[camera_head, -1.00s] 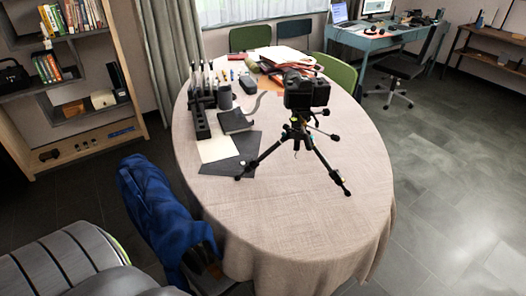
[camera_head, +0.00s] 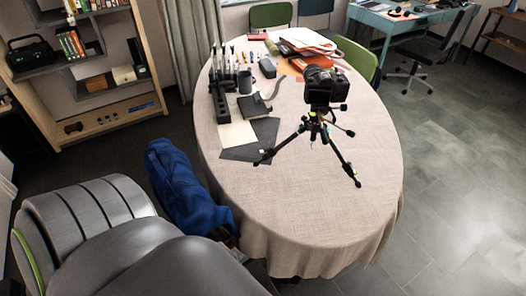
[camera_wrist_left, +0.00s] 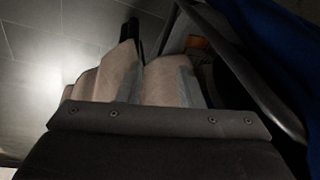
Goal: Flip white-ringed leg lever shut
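A black camera (camera_head: 322,86) sits on a small black tripod (camera_head: 314,127), which stands upright with its legs spread on the oval table (camera_head: 290,215). Tiny coloured marks show near the tops of the legs. The levers are too small to tell apart, and I cannot make out which one has the white ring. No gripper shows in the head view. The left wrist view shows a dark plate with screws, part of my left gripper, with pale cloth folds and dark upright parts beyond it. The fingertips are not clear there, and no tripod can be made out.
A black rack (camera_head: 221,100), a dark notebook (camera_head: 253,106), dark sheets (camera_head: 250,140) and folders (camera_head: 309,42) lie left of and behind the tripod. A blue cloth (camera_head: 186,190) hangs at the table's left side. The table's front is clear.

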